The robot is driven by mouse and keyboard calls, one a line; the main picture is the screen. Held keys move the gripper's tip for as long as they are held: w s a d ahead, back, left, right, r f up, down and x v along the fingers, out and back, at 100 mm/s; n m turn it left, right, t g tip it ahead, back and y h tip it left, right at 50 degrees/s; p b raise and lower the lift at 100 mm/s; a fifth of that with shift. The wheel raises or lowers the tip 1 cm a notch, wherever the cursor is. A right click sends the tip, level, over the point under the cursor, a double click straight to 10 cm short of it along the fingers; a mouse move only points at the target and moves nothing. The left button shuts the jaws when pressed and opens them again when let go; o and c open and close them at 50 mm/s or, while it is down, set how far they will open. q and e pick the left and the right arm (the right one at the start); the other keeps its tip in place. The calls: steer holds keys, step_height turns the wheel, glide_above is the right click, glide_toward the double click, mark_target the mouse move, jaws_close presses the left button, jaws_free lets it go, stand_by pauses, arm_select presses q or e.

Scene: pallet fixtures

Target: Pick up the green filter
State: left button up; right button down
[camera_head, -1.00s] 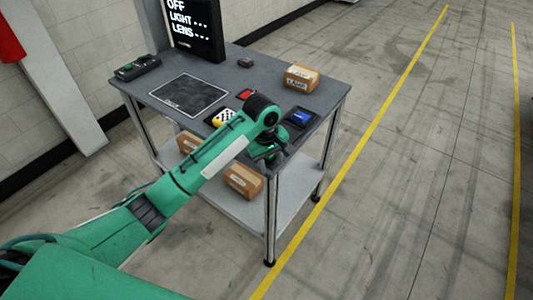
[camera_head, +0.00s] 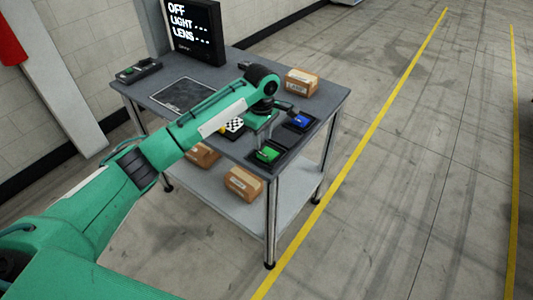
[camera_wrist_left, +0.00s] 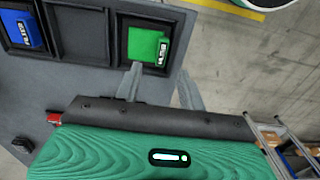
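The green filter (camera_head: 267,154) sits in a dark square holder at the front corner of the cart's top. It also shows in the left wrist view (camera_wrist_left: 148,45), with a white label on its side. My left gripper (camera_head: 263,138) is just behind and above it in the head view. In the left wrist view its two fingers (camera_wrist_left: 160,88) are spread apart with nothing between them, and their tips point toward the filter's near edge. Whether a finger touches the holder I cannot tell. My right gripper is not in view.
A checkered block (camera_head: 235,125) is partly behind my arm. A cardboard box (camera_head: 301,82), a dark square mat (camera_head: 183,93) and a screen (camera_head: 195,29) are on the cart. Boxes lie on its lower shelf.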

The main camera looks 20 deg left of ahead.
mark_target(264, 155)
arm_select(q)
steer(key=shift+f, duration=0.6)
steer(key=shift+s+d+f+p, duration=0.1)
steer(key=shift+s+f+p, duration=0.05)
steer(key=shift+f+p, duration=0.2)
steer(key=f, duration=0.2)
steer(key=f+p, duration=0.1)
steer(key=shift+s+d+f, duration=0.15)
steer(key=shift+d+f, duration=0.15)
steer(key=shift+f, duration=0.45)
jaws_close()
